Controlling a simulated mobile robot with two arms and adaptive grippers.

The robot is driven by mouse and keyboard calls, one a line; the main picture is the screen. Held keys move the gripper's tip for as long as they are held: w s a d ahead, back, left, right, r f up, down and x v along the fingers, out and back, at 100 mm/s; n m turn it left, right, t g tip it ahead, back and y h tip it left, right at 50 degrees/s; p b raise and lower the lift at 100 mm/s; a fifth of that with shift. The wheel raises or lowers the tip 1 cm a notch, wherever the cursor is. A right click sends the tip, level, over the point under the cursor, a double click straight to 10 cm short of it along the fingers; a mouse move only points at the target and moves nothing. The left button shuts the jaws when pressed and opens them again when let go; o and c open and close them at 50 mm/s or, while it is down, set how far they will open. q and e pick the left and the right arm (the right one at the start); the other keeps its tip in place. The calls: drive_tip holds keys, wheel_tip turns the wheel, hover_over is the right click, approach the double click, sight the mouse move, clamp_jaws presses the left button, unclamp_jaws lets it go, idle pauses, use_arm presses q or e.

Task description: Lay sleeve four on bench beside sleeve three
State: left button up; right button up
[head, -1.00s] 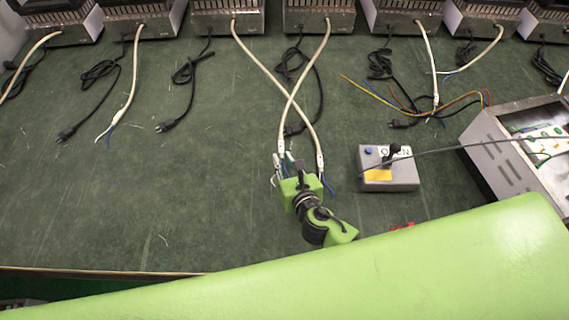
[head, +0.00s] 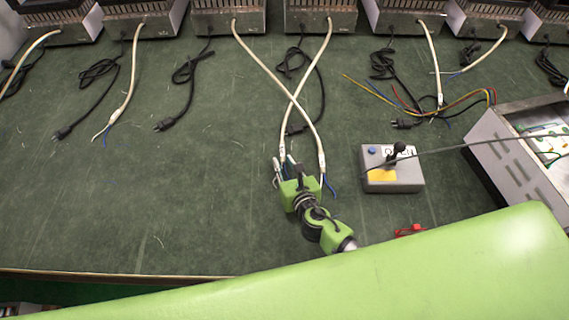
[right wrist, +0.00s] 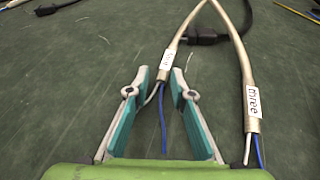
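Two cream cable sleeves cross on the green bench (head: 190,215) in the head view. The sleeve labelled "three" (head: 322,160) is the right one; it also shows in the right wrist view (right wrist: 250,85). The left sleeve (head: 283,143) carries a label too small to read surely; its end (right wrist: 167,62) lies at my fingertips in the wrist view, bare wires running back between the fingers. My right gripper (head: 284,163) is open around those wires, with a gap on both sides. It shows larger in the wrist view (right wrist: 158,80). My left gripper is out of view.
A grey switch box with a black lever (head: 392,178) stands right of my gripper. An open metal box (head: 505,160) is at the right edge. Heater units (head: 320,18) line the back, with black plug cords in front. The bench left of the gripper is largely clear.

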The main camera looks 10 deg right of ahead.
drive_tip(key=shift+s+r, duration=0.1)
drive_tip(key=shift+r, duration=0.05)
drive_tip(key=p+v, duration=0.1)
drive_tip(key=v, duration=1.1)
idle(0.4)
